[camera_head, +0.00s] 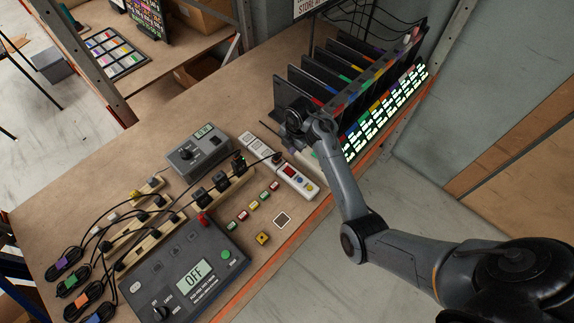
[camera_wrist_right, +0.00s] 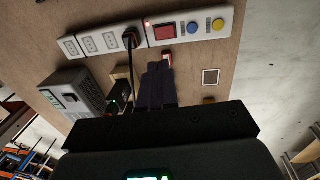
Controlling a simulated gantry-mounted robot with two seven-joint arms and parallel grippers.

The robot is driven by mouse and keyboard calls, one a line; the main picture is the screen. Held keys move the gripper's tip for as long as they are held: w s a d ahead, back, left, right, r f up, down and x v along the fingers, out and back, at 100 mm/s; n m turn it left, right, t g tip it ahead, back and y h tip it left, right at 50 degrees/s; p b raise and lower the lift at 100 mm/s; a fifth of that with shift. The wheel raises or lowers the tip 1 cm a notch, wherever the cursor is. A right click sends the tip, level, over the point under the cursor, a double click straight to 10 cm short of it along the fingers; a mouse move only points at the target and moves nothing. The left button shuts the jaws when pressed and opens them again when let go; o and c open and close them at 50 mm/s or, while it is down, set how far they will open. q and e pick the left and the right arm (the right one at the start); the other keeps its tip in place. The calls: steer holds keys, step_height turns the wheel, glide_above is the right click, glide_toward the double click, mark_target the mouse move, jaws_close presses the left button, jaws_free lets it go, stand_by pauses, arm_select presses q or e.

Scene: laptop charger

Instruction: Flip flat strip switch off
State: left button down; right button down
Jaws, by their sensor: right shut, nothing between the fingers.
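The flat white power strip (camera_head: 296,181) lies on the workbench, with a red rocker switch (camera_head: 289,171) and blue and yellow round buttons. In the right wrist view, the red switch (camera_wrist_right: 165,32) sits between a small lit red lamp and the blue button. A black plug stands in the strip beside the switch. My right gripper (camera_wrist_right: 160,72) is shut and empty. Its fingertips show just below the strip in that view, apart from the switch; the height gap is unclear. In the head view, the right hand is over the bench behind the strip and its fingertips are hard to make out. My left gripper is out of view.
A grey box with a dial (camera_head: 196,153), wooden power strips with black plugs, and a large grey meter reading OFF (camera_head: 195,274) stand to the left. Small coloured buttons (camera_head: 254,206) sit in front of the strip. A rack of dark panels (camera_head: 345,75) stands behind.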

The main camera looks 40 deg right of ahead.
mark_target(288, 169)
steer(key=shift+f, duration=0.1)
steer(key=f, duration=0.4)
steer(key=w+f, duration=0.1)
steer(key=f, duration=0.7)
steer(key=shift+w+a+f, duration=0.15)
steer(key=shift+w+f, duration=0.1)
steer(key=shift+f, duration=0.1)
steer(key=shift+w+f, duration=0.1)
steer(key=shift+f, duration=0.4)
steer(key=shift+f, duration=0.1)
steer(key=shift+w+f+g+b, duration=0.15)
steer(key=shift+f+g+b, duration=0.2)
steer(key=shift+b, duration=0.35)
steer(key=shift+r, duration=0.1)
